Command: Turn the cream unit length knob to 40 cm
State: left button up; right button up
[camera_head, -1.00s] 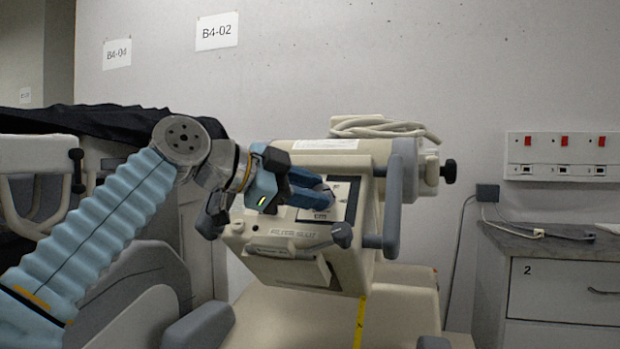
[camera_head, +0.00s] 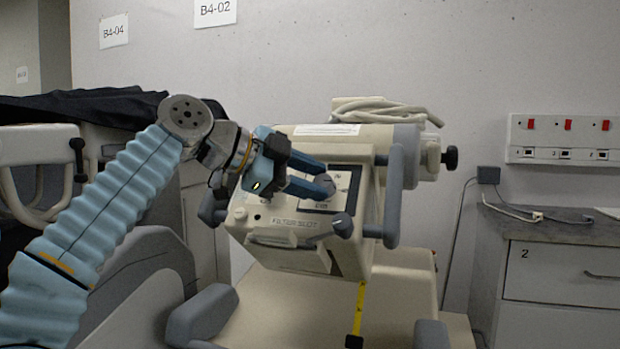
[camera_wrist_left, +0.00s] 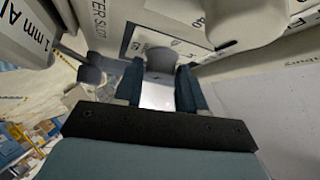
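The cream unit (camera_head: 300,252) is a boxy head with a "FILTER SLOT" label, tilted towards me above a cream cart top. A small grey length knob (camera_head: 326,184) sits on its dark-edged control panel (camera_head: 345,190). My left gripper (camera_head: 322,177) reaches in from the left. Its two blue fingers stand apart with their tips at the knob, one on each side. In the left wrist view the grey knob (camera_wrist_left: 160,58) shows between the fingertips; contact on both sides is unclear. Printed numbers, one reading 40, show near it. The knob's pointer cannot be read. My right gripper is not in view.
A grey side handle (camera_head: 395,195) and a lower grey knob (camera_head: 343,225) stick out from the unit. A yellow tape (camera_head: 359,305) hangs below. A grey-topped cabinet (camera_head: 560,270) stands right. A black-covered cart (camera_head: 70,105) stands left behind my arm.

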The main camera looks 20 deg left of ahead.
pick_arm(q)
jog(key=o, duration=0.3)
jog(key=v, duration=1.4)
jog(key=shift+p, duration=0.45)
jog(key=shift+d, duration=0.1)
